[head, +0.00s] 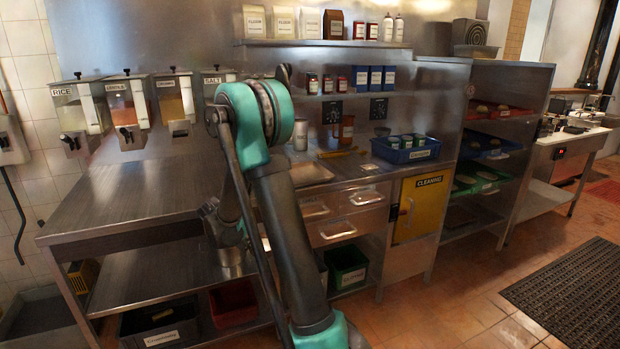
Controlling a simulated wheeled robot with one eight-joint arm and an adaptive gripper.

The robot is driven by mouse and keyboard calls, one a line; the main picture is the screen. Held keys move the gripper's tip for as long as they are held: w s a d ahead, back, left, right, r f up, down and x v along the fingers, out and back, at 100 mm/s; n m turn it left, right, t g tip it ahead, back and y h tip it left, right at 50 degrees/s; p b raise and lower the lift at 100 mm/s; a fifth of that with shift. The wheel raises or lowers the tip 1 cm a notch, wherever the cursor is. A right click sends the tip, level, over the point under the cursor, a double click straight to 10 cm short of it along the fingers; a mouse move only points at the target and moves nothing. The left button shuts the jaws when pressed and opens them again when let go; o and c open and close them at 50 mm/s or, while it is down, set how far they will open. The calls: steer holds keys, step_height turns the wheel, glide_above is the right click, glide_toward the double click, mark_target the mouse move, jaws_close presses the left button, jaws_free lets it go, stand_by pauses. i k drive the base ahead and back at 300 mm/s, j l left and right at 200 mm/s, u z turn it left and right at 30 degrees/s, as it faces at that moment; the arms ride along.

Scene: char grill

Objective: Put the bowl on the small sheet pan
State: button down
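A flat metal pan (311,174), which looks like the small sheet pan, lies on the steel counter just right of my arm. My gripper (212,222) seems to be the dark part left of my arm, near the counter's front edge. It is partly hidden by my arm, so its fingers and anything in them are unclear.
A blue bin (406,150) with green-topped cans stands on the counter's right. Labelled dispensers (128,103) hang over the counter's left. Its left top (125,190) is clear. Shelves with jars (327,84) are above.

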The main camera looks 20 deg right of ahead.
mark_target(308, 174)
steer(key=l, duration=2.05)
steer(key=k+z, duration=0.05)
steer(key=k, duration=0.05)
